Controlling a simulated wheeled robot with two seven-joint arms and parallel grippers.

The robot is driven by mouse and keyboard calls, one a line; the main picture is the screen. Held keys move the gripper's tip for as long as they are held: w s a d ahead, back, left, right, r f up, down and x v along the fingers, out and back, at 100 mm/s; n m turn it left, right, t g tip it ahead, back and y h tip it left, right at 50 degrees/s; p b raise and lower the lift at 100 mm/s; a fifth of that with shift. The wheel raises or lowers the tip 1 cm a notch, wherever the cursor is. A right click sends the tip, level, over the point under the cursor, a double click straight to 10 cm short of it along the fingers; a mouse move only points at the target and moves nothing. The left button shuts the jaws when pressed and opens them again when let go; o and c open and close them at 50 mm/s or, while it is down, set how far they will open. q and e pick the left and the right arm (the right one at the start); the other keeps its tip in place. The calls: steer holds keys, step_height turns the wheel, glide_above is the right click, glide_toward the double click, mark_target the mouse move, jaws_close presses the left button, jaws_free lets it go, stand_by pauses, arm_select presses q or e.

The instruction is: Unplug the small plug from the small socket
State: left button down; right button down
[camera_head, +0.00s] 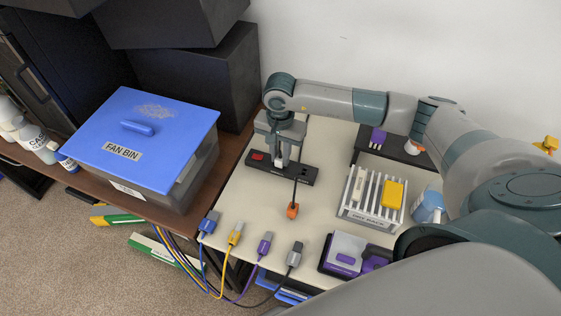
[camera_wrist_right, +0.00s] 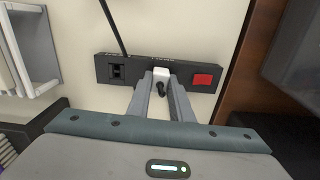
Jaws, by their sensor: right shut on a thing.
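The small plug (camera_wrist_right: 161,75) is a white block with a dark stub on its near side. It sits at the black socket strip (camera_wrist_right: 135,73), between the fingertips of my right gripper (camera_wrist_right: 160,90). The gripper is shut on it. I cannot tell whether the plug is fully seated; the small socket is hidden beneath it. In the head view my right gripper (camera_head: 279,158) points down at the strip (camera_head: 296,176), with the plug mostly hidden. The strip has a red switch (camera_wrist_right: 202,80) and an empty dark outlet (camera_wrist_right: 117,72). My left gripper is not in view.
Blue, yellow, purple and grey plugs line the front edge. A white rack (camera_head: 368,219) with a yellow block stands right. A blue-lidded fan bin (camera_head: 172,115) stands left.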

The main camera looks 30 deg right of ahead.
mark_target(280, 157)
steer(key=shift+r, duration=0.6)
stand_by(0.6)
steer(key=shift+r, duration=0.15)
steer(key=shift+r+p, duration=0.5)
steer(key=shift+r, duration=1.3)
